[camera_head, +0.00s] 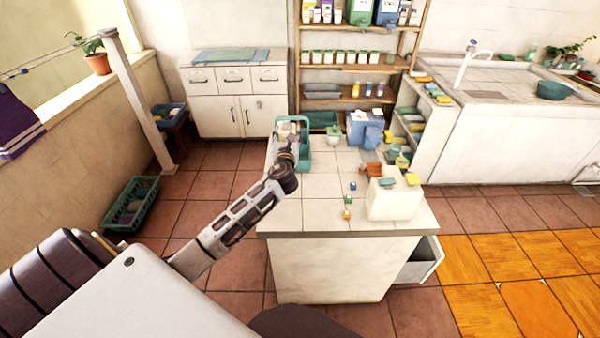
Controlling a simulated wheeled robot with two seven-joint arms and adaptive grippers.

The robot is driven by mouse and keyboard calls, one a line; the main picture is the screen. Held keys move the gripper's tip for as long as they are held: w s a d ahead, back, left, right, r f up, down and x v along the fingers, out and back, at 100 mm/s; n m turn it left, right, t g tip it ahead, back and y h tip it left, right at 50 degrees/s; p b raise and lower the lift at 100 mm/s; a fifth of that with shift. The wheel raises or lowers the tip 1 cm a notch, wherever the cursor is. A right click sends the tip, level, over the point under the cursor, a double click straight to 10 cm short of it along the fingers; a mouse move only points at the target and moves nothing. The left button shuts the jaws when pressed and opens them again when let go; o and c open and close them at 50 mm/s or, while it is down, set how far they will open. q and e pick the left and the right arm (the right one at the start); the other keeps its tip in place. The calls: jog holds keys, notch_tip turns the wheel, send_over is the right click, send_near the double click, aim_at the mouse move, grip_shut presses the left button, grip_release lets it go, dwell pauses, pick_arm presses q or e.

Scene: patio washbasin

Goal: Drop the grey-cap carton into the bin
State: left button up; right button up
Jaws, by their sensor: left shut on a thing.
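My left gripper (287,143) reaches over the left back part of the tiled counter, beside a teal open bin (304,155). It is shut on a small pale thing (287,129), which looks like the carton. It is too small to make out a grey cap. The carton shows at the left side of the bin's opening; whether it is inside or above the rim I cannot tell. The gripper hides part of the bin. My right gripper is not in view.
The counter (320,211) holds a blue container (365,129), a white box (395,203) and several small coloured items. An open drawer (421,262) juts out at its right. A green crate (131,203) stands on the floor at left. The counter's front left is clear.

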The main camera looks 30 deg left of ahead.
pick_arm(q)
jog(key=shift+s+a+f, duration=0.15)
jog(key=shift+f, duration=0.2)
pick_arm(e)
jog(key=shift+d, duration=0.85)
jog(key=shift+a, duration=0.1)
